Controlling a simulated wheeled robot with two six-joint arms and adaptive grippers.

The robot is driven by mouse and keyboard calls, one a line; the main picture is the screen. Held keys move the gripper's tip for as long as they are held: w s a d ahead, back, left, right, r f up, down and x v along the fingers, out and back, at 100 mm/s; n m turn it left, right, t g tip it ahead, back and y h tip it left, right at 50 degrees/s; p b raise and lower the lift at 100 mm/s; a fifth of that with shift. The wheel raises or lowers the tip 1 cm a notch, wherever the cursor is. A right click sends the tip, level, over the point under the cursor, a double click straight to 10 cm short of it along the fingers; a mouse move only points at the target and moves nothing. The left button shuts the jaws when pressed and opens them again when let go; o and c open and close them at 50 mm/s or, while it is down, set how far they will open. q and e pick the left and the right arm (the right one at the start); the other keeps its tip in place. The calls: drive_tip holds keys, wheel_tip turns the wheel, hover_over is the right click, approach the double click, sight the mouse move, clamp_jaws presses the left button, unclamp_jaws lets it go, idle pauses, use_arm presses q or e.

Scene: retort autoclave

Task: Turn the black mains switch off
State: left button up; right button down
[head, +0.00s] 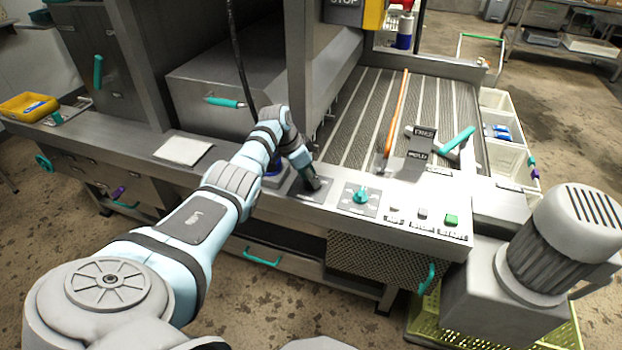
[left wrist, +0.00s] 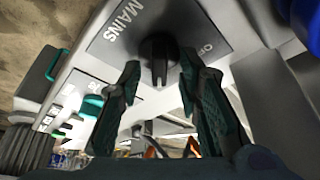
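The black mains switch (left wrist: 158,52) shows in the left wrist view on a dark grey plate (left wrist: 193,20) lettered MAINS, with OFF lettering at its right. The switch's pointing direction is hard to tell. My left gripper (left wrist: 160,68) is open, with one finger on each side of the switch; a gap shows at each side, and I cannot tell whether either finger touches it. In the head view my left gripper (head: 309,182) points down at the plate (head: 297,197) on the front panel and hides most of the switch. My right gripper is not in view.
A teal rotary knob (head: 361,196) sits just right of the mains plate, with several push buttons including a green one (head: 451,219) farther right. A blue part (head: 273,166) stands close left of the gripper. A grey motor (head: 565,240) stands at the right.

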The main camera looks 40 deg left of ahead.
use_arm(q)
clamp_jaws()
drive_tip(key=shift+s+r, duration=0.1)
drive_tip(key=shift+d, duration=0.1)
